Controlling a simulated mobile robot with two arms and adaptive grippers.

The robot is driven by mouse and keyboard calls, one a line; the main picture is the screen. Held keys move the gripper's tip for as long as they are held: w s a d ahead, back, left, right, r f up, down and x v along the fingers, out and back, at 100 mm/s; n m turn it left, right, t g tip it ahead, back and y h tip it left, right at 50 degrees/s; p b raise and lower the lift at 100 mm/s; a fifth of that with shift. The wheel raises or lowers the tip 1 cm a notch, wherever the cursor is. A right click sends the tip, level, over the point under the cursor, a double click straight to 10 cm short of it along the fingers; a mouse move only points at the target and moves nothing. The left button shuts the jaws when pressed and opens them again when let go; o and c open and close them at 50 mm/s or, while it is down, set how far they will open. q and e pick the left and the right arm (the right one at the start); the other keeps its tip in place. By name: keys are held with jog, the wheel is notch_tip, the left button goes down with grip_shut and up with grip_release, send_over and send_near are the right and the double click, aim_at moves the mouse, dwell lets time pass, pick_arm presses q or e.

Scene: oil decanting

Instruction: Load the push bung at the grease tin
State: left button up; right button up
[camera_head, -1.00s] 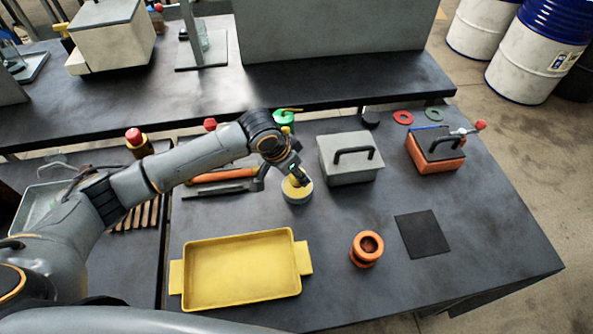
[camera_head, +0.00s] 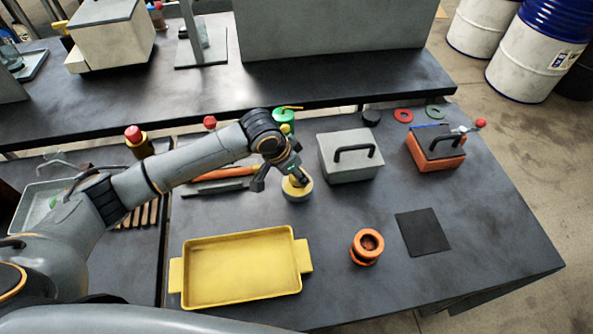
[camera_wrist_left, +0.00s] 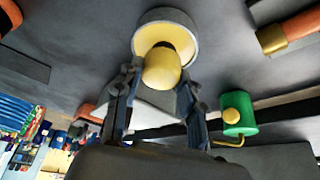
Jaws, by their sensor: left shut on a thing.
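The grease tin (camera_head: 298,194) is a short round tin with a grey wall and a yellowish inside, standing on the dark table. It also shows in the left wrist view (camera_wrist_left: 146,34). The push bung (camera_wrist_left: 162,68) is a rounded yellow piece between the fingers of my left gripper (camera_wrist_left: 160,84). In the head view, my left gripper (camera_head: 278,180) is right over the tin, shut on the bung. The bung's far end is at the tin's opening; I cannot tell how deep it sits. My right gripper is not in view.
A yellow tray (camera_head: 240,268) lies in front, an orange ringed part (camera_head: 366,246) and black mat (camera_head: 424,232) to the right. A grey handled box (camera_head: 350,160) stands close right of the tin, a green can (camera_head: 283,118) behind. Orange-handled tools (camera_head: 232,172) lie left.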

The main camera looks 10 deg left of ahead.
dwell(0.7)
pick_arm(q)
jog(key=shift+p, duration=0.45)
dwell(0.4)
jog(key=shift+s+f, duration=0.1)
dwell(0.4)
notch_tip(320, 180, up, 7)
jog(key=p, duration=0.8)
dwell(0.8)
